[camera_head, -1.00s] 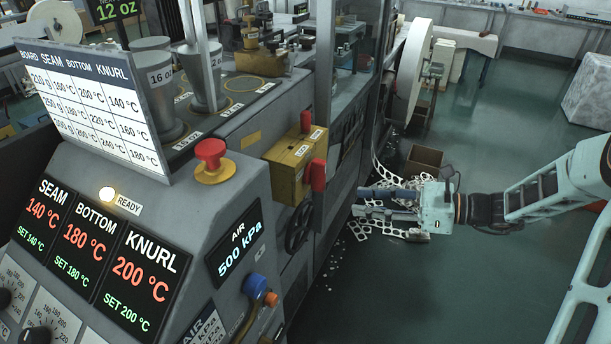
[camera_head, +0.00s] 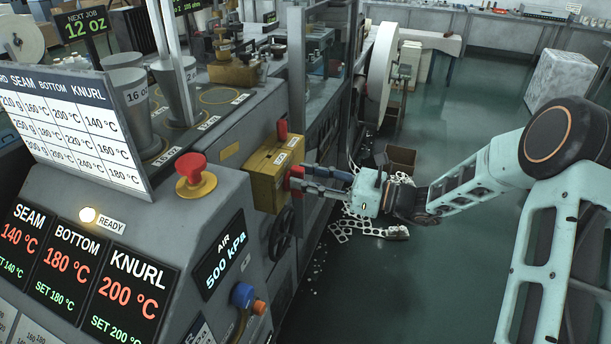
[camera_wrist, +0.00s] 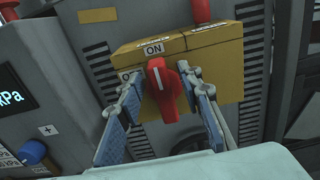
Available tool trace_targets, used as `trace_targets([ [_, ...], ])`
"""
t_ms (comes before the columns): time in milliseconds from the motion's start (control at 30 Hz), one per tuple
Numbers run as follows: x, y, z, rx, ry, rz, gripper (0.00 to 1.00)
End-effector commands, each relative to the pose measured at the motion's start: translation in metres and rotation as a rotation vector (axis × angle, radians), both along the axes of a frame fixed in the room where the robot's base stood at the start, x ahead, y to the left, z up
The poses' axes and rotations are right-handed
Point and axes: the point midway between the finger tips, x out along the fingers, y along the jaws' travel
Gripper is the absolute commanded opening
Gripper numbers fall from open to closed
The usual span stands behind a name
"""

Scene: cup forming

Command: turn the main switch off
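The main switch is a red rotary handle (camera_wrist: 164,88) on the front of a yellow box (camera_head: 264,186). In the wrist view its white line points up toward the ON label (camera_wrist: 154,49). My gripper (camera_wrist: 165,108) is open, with one finger on each side of the red handle; I cannot tell whether either finger touches it. In the head view my gripper (camera_head: 305,181) reaches the box from the right, and its fingers partly hide the handle (camera_head: 293,178).
A second red handle (camera_head: 282,130) stands up from the box top. A red mushroom button (camera_head: 191,168) and a blue knob (camera_head: 243,295) are on the panel to the left. A black handwheel (camera_head: 281,234) sits below the box. Paper scrap (camera_head: 365,228) lies on the floor.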

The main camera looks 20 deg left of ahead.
Motion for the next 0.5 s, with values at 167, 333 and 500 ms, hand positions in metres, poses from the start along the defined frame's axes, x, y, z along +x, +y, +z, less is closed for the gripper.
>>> trace_targets([
  [167, 0.0002, 0.0037, -0.0001, 0.000, 0.000, 0.000, 0.33],
  [333, 0.0001, 0.0034, -0.0002, 0.000, 0.000, 0.000, 0.31],
  [500, 0.0001, 0.0032, -0.0002, 0.000, 0.000, 0.000, 0.12],
])
